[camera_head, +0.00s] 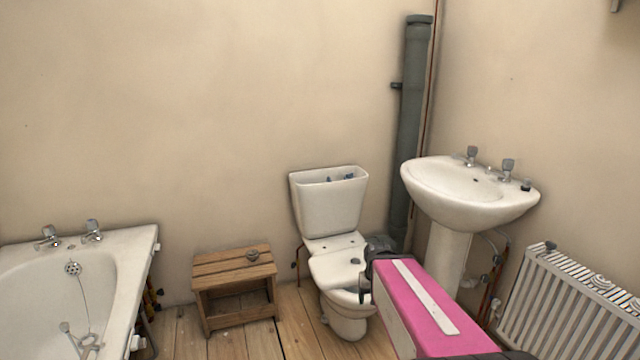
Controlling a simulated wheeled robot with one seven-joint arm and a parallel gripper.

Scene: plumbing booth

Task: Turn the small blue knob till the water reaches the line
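The toilet cistern (330,205) stands against the back wall with its lid off and its top open. Small blue-grey parts (347,177) show just inside its rim. They are too small to tell which is the blue knob. The water and the line inside are hidden by the cistern's front wall. My gripper (367,274) is the dark end of my pink and white arm, low in front of the toilet bowl's right side and well below the cistern top. I cannot make out its fingers clearly or see anything held.
The toilet bowl (337,268) stands below the cistern. A wooden step stool (232,272) is left of it, a bathtub (125,265) further left. A washbasin (463,208), grey soil pipe (409,120) and radiator (570,300) are on the right. Space above the cistern is clear.

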